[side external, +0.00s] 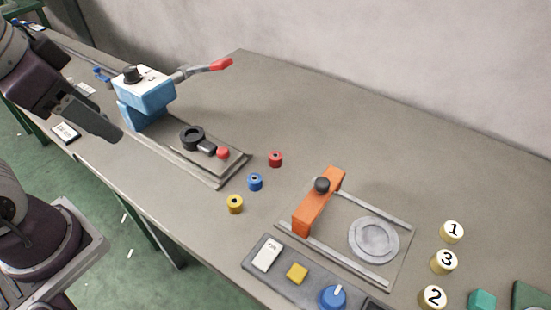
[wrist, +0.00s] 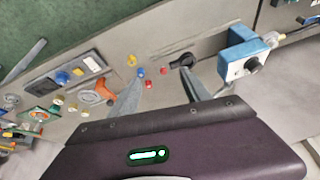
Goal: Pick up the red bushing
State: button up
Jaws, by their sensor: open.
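The red bushing (side external: 275,159) stands on the grey bench, just right of the press's base plate, at the far end of a diagonal row with a blue bushing (side external: 255,182) and a yellow bushing (side external: 235,204). In the wrist view the red bushing (wrist: 148,84) shows small between my fingers, nearer the left one. My gripper (side external: 113,133) is at the upper left, raised and well away from the bushing. In the wrist view my gripper (wrist: 163,75) has its fingers apart with nothing held between them.
A blue and white press (side external: 145,95) has a red-tipped lever and a base plate with a red knob (side external: 223,153). An orange clamp frame (side external: 318,202) stands right of the bushings. A control panel (side external: 310,285) and numbered cylinders (side external: 444,262) are at the front right. Bench behind the bushings is clear.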

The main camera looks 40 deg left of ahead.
jog(key=w+a+f+m+g+y, duration=0.1)
jog(key=w+f+m+g+y, duration=0.15)
jog(key=w+m, duration=0.35)
jog(key=m+t+y, duration=0.5)
jog(key=m+t, duration=0.3)
jog(key=m, duration=1.3)
send_over(275, 157)
jog(key=s+d, duration=0.1)
jog(key=s, duration=0.1)
notch_tip(275, 157, down, 17)
jog(key=shift+t, duration=0.35)
notch_tip(275, 157, down, 8)
jog(key=shift+w+d+r, duration=0.15)
jog(key=shift+r, duration=0.05)
jog(key=shift+x, duration=0.9)
jog(key=shift+w+a, duration=0.3)
jog(key=shift+w, duration=0.1)
grip_shut()
